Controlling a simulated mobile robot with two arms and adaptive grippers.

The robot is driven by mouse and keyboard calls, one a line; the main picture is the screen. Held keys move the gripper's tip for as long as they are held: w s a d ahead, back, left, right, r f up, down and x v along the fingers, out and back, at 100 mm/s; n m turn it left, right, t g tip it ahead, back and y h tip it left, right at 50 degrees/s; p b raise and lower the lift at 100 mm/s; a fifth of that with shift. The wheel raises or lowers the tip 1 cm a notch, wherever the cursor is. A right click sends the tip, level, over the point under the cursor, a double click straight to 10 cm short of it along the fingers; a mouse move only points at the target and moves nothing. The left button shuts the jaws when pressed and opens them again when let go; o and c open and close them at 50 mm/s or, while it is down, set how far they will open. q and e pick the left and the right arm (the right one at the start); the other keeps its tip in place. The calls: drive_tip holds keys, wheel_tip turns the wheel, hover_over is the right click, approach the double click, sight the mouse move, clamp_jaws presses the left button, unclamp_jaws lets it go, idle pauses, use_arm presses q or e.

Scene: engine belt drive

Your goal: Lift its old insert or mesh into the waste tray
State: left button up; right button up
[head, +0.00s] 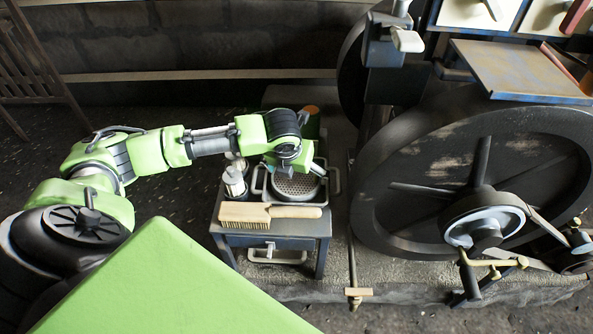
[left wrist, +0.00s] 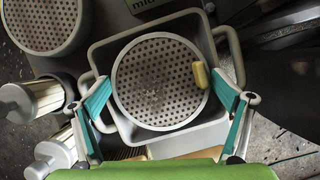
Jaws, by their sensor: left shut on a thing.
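A round grey mesh disc (left wrist: 155,90) with many small holes and a pale rim sits between the teal fingers of my left gripper (left wrist: 160,78). The fingers are at opposite sides of its rim, shut on it. In the head view the disc (head: 297,188) shows below my left gripper (head: 296,170). A grey rectangular tray (left wrist: 190,143) with side handles lies around and under the disc; the gap between them is hard to judge. The tray (head: 334,181) stands on a small table. My right gripper is not in view.
Another perforated disc (left wrist: 42,22) lies at the upper left in the left wrist view. A wooden brush (head: 268,212) lies at the small table's (head: 270,229) front edge. Metal-topped bottles (head: 235,182) stand left of the tray. A large dark wheel (head: 470,180) stands to the right.

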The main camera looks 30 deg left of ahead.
use_arm(q)
drive_tip(key=shift+f, duration=0.15)
idle(0.3)
drive_tip(key=o, duration=1)
